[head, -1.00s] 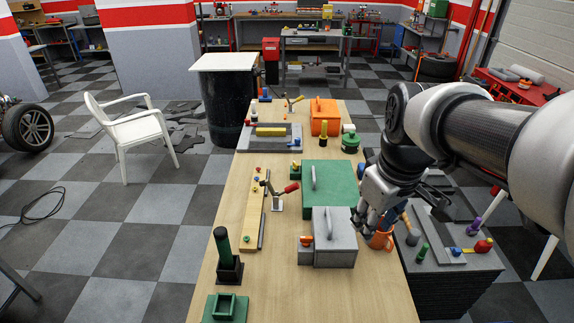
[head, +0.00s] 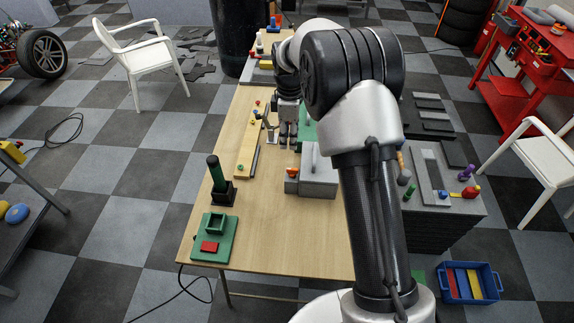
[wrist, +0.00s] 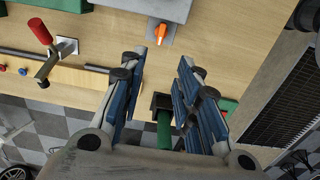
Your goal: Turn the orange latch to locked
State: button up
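The orange latch (head: 292,172) sits on a small grey block joined to the left side of a grey box (head: 320,178). In the wrist view the latch (wrist: 160,32) shows near the top centre, clear of the fingers, with its narrow part angled. My gripper (head: 288,142) hangs pointing down over the table, beyond the latch in the head view. In the wrist view my gripper (wrist: 163,62) is open, with blue-padded fingers spread and nothing between them. I cannot tell its exact height above the table.
A red-handled clamp (wrist: 47,40) stands left of my gripper in the wrist view. A green box lies behind the grey box, partly hidden by my arm. A dark green post (head: 216,175) and a green fixture (head: 214,238) stand nearer. The table's front middle (head: 285,235) is clear.

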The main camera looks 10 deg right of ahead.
aim_at(289, 169)
notch_tip(289, 169, down, 14)
jog(key=shift+f+b, duration=0.1)
jog(key=shift+b, duration=0.4)
jog(key=shift+c, duration=0.6)
grip_shut()
